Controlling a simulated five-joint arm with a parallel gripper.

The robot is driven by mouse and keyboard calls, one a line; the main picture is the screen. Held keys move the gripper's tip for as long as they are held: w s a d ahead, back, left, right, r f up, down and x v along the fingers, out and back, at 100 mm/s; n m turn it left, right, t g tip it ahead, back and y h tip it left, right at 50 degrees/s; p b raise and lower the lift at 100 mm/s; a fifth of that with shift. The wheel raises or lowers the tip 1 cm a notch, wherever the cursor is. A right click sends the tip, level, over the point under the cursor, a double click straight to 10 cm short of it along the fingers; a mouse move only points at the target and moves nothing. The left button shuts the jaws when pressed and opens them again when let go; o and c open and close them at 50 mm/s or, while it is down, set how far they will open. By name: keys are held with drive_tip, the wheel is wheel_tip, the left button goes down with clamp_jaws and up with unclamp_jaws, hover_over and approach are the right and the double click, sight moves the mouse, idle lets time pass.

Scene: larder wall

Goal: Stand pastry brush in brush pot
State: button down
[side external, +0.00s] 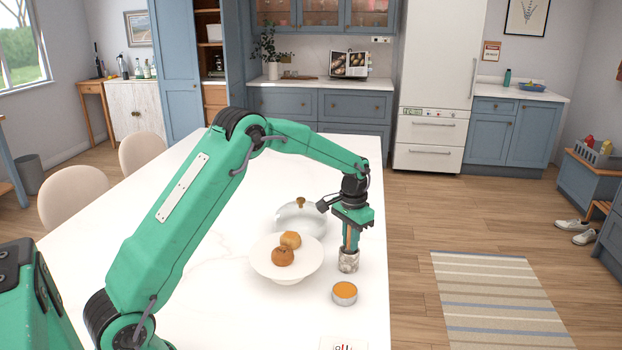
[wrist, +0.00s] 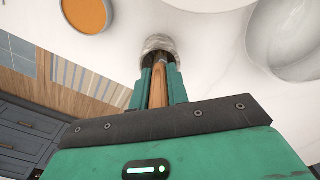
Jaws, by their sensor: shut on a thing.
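The pastry brush shows as a brown wooden handle (wrist: 158,90) between the fingers in the wrist view. My gripper (side external: 350,246) points down and is shut on it; the fingers also show in the wrist view (wrist: 160,72). The brush pot (side external: 348,262) is a small grey marbled cylinder standing upright on the white table. It also shows in the wrist view (wrist: 158,43), just beyond the fingertips. The fingers are at the pot's mouth and the brush lines up with it. The brush's lower end is hidden, so I cannot tell how deep it sits.
A white cake stand (side external: 262,268) with two buns stands left of the pot. A glass dome (side external: 300,219) with a brass knob is behind the stand. A round tin with orange contents (side external: 345,292) sits in front of the pot. The table's right edge is close to the pot.

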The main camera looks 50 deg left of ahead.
idle(0.3)
drive_tip(key=c, duration=1.3)
unclamp_jaws()
drive_tip(key=shift+r, duration=0.1)
drive_tip(key=shift+r, duration=3.8)
drive_tip(key=shift+r, duration=0.15)
